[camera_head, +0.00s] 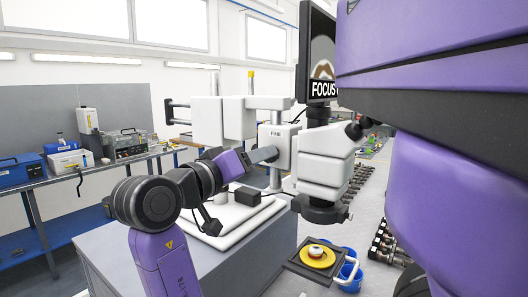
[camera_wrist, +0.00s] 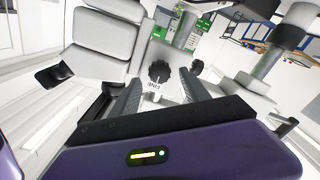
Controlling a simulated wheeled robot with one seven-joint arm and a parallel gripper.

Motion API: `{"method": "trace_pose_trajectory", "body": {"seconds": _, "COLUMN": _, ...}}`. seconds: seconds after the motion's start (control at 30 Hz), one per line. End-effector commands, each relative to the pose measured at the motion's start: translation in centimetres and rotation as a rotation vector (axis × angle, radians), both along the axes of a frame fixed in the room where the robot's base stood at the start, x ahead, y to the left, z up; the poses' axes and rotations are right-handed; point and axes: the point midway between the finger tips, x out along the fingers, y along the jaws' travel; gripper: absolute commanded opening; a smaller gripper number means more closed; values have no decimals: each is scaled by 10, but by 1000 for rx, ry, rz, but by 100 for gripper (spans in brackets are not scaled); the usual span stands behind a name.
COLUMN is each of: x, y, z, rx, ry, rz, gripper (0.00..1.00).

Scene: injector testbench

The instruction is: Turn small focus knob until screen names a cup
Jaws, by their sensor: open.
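The white microscope (camera_head: 325,160) stands on the bench; its label reads FINE. In the wrist view, the small black focus knob (camera_wrist: 158,72) sits on a white housing above an upside-down FINE label. My gripper (camera_wrist: 161,76) is open, with one dark finger on each side of the knob in the picture; I cannot tell whether they touch it.
A yellow disc (camera_head: 316,257) with a small object lies on a black stage, with a blue item (camera_head: 350,270) beside it. A second black knob (camera_wrist: 197,67) is right of the small one in the wrist view. A side bench (camera_head: 120,160) holds equipment.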

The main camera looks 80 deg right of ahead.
Motion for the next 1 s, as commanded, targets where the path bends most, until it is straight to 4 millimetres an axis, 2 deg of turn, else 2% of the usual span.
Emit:
{"method": "trace_pose_trajectory", "body": {"seconds": 0.1, "x": -11, "y": -17, "z": 2, "rx": 3, "ry": 2, "rz": -3, "gripper": 54}}
{"method": "trace_pose_trajectory", "body": {"seconds": 0.3, "x": -21, "y": -37, "z": 1, "rx": 2, "ry": 1, "rz": -2, "gripper": 54}}
{"method": "trace_pose_trajectory", "body": {"seconds": 0.67, "x": -23, "y": -43, "z": 0, "rx": 1, "ry": 1, "rz": 1, "gripper": 54}}
{"method": "trace_pose_trajectory", "body": {"seconds": 0.77, "x": -23, "y": -43, "z": 0, "rx": 1, "ry": 1, "rz": 1, "gripper": 38}}
{"method": "trace_pose_trajectory", "body": {"seconds": 0.93, "x": -23, "y": -43, "z": 0, "rx": 1, "ry": 1, "rz": 1, "gripper": 5}}
{"method": "trace_pose_trajectory", "body": {"seconds": 0.97, "x": -23, "y": -43, "z": 0, "rx": 1, "ry": 1, "rz": 1, "gripper": 0}}
{"method": "trace_pose_trajectory", "body": {"seconds": 1.0, "x": -23, "y": -43, "z": 0, "rx": 1, "ry": 1, "rz": 1, "gripper": 0}}
